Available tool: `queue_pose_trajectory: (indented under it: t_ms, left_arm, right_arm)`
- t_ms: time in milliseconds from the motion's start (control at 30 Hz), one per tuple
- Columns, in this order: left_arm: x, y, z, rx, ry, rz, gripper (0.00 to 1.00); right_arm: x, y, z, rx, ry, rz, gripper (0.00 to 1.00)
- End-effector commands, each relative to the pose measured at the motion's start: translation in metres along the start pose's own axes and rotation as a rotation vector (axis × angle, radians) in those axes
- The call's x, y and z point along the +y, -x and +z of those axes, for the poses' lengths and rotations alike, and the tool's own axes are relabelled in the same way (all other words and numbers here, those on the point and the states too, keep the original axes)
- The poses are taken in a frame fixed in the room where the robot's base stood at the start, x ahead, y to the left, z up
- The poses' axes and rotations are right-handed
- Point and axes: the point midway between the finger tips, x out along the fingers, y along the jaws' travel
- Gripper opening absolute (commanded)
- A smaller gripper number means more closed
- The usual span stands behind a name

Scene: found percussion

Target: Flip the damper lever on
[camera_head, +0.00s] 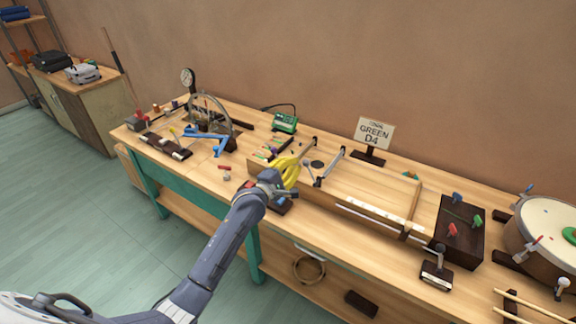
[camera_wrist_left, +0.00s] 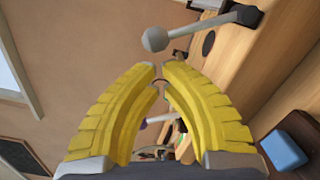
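My left gripper (camera_head: 288,170) has yellow fingers and hovers over the near left end of the wooden box instrument. In the left wrist view its fingertips (camera_wrist_left: 160,68) come almost together, with nothing seen between them. A grey lever with a ball end (camera_wrist_left: 155,39) rises from a dark mount (camera_wrist_left: 247,15) just beyond the fingertips, apart from them. In the head view two grey levers stand by the box, one behind the gripper (camera_head: 309,147) and one to its right (camera_head: 331,165). I cannot tell which is the damper lever. My right gripper is not in view.
A blue block on a dark base (camera_wrist_left: 284,150) lies beside the fingers in the wrist view. A "GREEN D4" sign (camera_head: 374,134) stands behind the box (camera_head: 375,185). A dark block with coloured pegs (camera_head: 458,232) and a drum (camera_head: 543,232) are at right; blue clamps (camera_head: 208,137) at left.

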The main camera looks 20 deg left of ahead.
Motion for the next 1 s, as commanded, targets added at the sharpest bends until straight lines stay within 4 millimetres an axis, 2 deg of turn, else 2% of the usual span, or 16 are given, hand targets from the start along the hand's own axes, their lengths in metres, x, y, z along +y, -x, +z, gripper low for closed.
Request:
queue_pose_trajectory:
  t_ms: [500,1000]
  left_arm:
    - [0.0003,-0.0003,0.0021,0.0,-0.005,0.0,0.0]
    - [0.0054,-0.0008,0.0103,0.0,-0.095,-0.005,0.0]
  right_arm:
    - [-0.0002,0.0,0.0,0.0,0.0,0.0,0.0]
    - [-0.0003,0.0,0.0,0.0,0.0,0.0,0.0]
